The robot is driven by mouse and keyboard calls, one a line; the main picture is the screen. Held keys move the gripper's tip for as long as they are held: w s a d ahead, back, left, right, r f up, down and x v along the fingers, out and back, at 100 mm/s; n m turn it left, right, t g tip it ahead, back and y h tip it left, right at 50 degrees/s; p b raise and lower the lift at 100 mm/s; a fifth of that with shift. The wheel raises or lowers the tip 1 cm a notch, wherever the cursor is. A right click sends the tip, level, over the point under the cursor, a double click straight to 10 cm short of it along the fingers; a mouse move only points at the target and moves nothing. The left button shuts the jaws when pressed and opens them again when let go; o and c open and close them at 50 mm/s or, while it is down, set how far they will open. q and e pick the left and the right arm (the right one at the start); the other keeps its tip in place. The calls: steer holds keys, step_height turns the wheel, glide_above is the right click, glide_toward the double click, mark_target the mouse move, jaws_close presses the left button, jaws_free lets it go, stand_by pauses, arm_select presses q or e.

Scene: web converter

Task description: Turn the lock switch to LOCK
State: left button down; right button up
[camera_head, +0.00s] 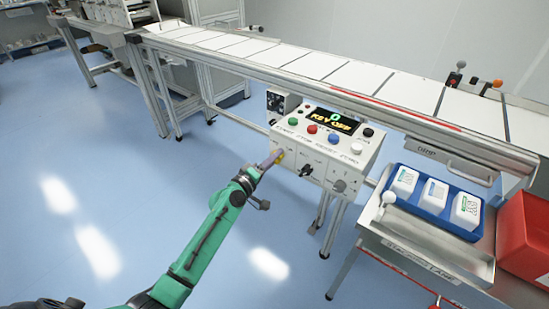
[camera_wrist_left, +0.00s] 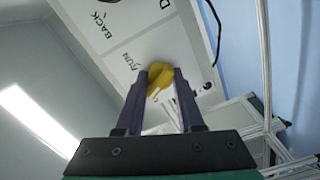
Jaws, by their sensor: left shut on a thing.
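The white control box (camera_head: 318,150) hangs on the side of the conveyor, and its display (camera_head: 333,121) reads "KEY OFF". A yellow switch knob (camera_head: 281,155) is on the left of its front panel. My left gripper (camera_head: 274,159) reaches it from the lower left. In the left wrist view the two purple fingers are shut on the yellow knob (camera_wrist_left: 160,78), which partly hides between them. Letters like "RUN" and "BACK" show on the panel (camera_wrist_left: 150,45) beside it. I cannot read the knob's setting. My right gripper is in neither view.
Coloured buttons line the box top, including a red button (camera_head: 312,129). A dark knob (camera_head: 305,170) and a grey knob (camera_head: 340,186) sit to the right of the yellow one. A blue tray (camera_head: 451,213) with white bottles and a red bin (camera_head: 524,240) stand at right.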

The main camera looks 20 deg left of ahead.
arm_select(q)
steer(key=shift+w+a+r+n+p, duration=0.1)
steer(key=shift+r+n+p, duration=0.05)
steer(key=shift+n, duration=1)
steer(key=shift+a+r+n+p, duration=0.1)
steer(key=shift+r+n+p, duration=0.05)
steer(key=shift+n, duration=1)
steer(key=c, duration=0.5)
jaws_free()
steer(key=shift+f, duration=0.15)
steer(key=shift+f, duration=0.1)
steer(key=b+v, duration=0.2)
steer(key=v, duration=1.2)
steer(key=shift+s, duration=0.35)
